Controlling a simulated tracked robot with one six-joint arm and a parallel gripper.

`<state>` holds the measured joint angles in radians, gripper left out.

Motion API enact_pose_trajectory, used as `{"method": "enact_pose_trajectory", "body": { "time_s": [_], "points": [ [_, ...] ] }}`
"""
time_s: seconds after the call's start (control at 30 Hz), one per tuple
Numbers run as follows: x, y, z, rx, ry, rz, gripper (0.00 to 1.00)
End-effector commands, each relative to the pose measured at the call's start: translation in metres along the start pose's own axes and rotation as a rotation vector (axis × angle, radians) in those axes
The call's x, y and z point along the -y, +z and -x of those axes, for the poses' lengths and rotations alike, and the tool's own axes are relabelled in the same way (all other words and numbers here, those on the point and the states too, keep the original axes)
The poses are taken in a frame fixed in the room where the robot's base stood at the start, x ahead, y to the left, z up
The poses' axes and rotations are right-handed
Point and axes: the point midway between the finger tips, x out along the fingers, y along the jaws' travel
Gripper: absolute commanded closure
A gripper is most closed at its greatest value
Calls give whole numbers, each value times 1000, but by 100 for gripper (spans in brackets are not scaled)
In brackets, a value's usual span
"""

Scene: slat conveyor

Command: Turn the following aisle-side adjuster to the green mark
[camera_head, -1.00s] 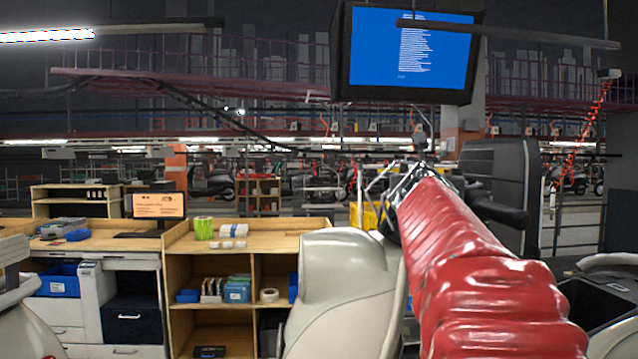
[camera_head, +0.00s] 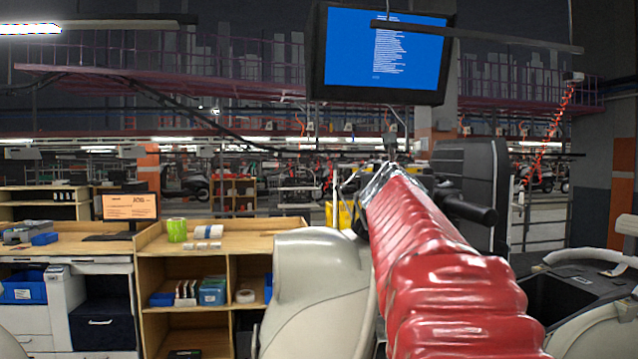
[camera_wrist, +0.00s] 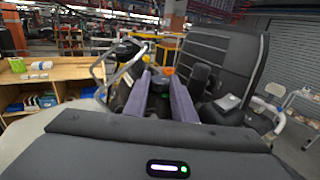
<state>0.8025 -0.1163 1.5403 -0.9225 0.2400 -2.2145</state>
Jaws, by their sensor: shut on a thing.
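My gripper (camera_wrist: 162,82) shows in the wrist view with its two purple-grey fingers pointing away, close around a small dark part between their tips. This part, which looks like the adjuster (camera_wrist: 160,86), is mostly hidden by the fingers. I cannot make out its pointer or a clear green mark. In the head view my red-sleeved arm reaches forward, and my gripper (camera_head: 392,172) is small and largely hidden at its far end, left of a dark ribbed panel (camera_head: 470,160). The same panel stands right of the fingers in the wrist view (camera_wrist: 222,58).
A bent metal tube frame (camera_wrist: 112,68) stands just left of the fingers, and a black handle (camera_head: 468,210) juts out near my arm. A pale rounded shell (camera_head: 318,285) is left of the arm. A wooden bench (camera_head: 240,238) with shelves stands beyond it.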

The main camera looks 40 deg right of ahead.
Motion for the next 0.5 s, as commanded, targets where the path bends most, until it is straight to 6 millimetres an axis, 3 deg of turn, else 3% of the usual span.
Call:
{"method": "enact_pose_trajectory", "body": {
  "time_s": [0.5],
  "points": [
    [-3, -1, 0, -1, -65, -1, 99]
  ]
}}
